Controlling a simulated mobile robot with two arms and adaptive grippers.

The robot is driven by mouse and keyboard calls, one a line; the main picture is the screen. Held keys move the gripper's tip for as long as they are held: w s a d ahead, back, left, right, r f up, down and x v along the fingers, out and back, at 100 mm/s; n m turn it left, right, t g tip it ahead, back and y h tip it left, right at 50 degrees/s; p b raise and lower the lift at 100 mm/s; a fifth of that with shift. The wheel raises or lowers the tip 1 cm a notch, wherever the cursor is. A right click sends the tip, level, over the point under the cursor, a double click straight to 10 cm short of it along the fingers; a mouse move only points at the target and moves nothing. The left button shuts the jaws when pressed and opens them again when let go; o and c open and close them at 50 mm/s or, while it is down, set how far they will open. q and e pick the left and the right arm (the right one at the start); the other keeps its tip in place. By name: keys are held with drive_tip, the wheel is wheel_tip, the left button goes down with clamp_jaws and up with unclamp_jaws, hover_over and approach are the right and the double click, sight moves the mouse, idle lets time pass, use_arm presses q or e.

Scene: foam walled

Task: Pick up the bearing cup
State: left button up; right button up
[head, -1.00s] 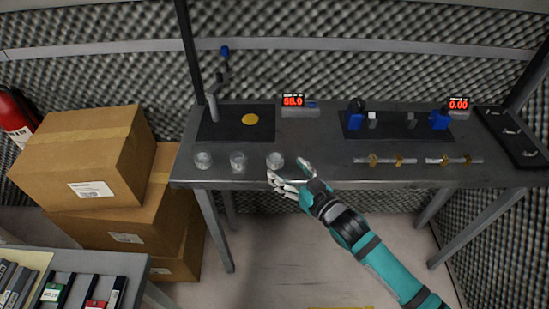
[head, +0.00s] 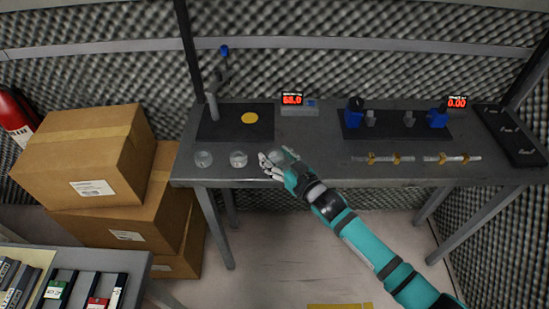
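Three small round, clear-grey cups stand in a row on the left front of the grey workbench (head: 330,178): a left cup (head: 203,159), a middle cup (head: 238,159) and a right cup (head: 277,157). My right gripper (head: 276,158) is at the right cup, with its fingers spread apart on either side of it. The fingers partly hide this cup, and I cannot tell whether they touch it. The cup appears to rest on the bench. My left gripper is not in view.
A dark mat (head: 215,125) with a stand and a yellow disc lies behind the cups. Cardboard boxes (head: 85,160) are stacked left of the bench.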

drive_tip(key=c, duration=0.9)
